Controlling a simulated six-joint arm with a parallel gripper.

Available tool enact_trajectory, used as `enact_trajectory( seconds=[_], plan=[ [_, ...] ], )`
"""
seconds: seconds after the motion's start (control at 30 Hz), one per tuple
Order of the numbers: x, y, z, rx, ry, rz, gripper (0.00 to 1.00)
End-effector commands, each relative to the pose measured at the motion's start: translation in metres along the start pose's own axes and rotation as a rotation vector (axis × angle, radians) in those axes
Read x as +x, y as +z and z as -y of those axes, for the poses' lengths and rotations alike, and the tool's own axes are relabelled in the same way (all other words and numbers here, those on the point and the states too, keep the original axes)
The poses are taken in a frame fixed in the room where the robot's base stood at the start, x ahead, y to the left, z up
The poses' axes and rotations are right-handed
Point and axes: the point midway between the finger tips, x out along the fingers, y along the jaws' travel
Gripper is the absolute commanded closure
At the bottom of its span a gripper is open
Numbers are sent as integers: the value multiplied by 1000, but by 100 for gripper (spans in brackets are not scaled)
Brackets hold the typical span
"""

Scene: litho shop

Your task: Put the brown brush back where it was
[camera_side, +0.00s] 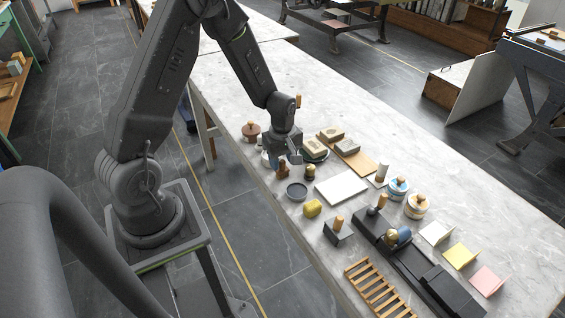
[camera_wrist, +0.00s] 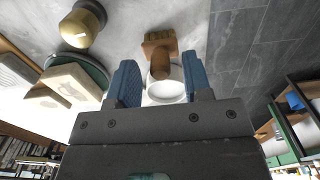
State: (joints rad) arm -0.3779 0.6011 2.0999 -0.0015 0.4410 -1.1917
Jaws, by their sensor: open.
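The brown brush (camera_side: 282,170), a wooden block with a knob-like handle, stands on the grey stone bench just in front of my gripper (camera_side: 292,156). In the wrist view the brush (camera_wrist: 159,44) shows between the two blue fingers of my gripper (camera_wrist: 158,72), with its handle toward me. The fingers are spread and do not appear to touch it. A white round dish (camera_wrist: 164,83) shows right beside the brush, partly hidden by my gripper; I cannot tell whether they touch.
A dark green dish (camera_wrist: 72,62) with a beige block (camera_wrist: 66,88) lies close on one side. A white slab (camera_side: 340,188) lies to the right.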

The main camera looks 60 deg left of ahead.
Motion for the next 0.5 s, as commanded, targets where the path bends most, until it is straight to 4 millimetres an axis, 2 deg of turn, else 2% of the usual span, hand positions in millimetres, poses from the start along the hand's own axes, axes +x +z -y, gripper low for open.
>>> enact_trajectory(
  seconds=[0.3, 0.5],
  plan=[
    [-67, 0, -1, 0, 5, -2, 55],
    [-98, 0, 0, 0, 3, -1, 55]
  ],
)
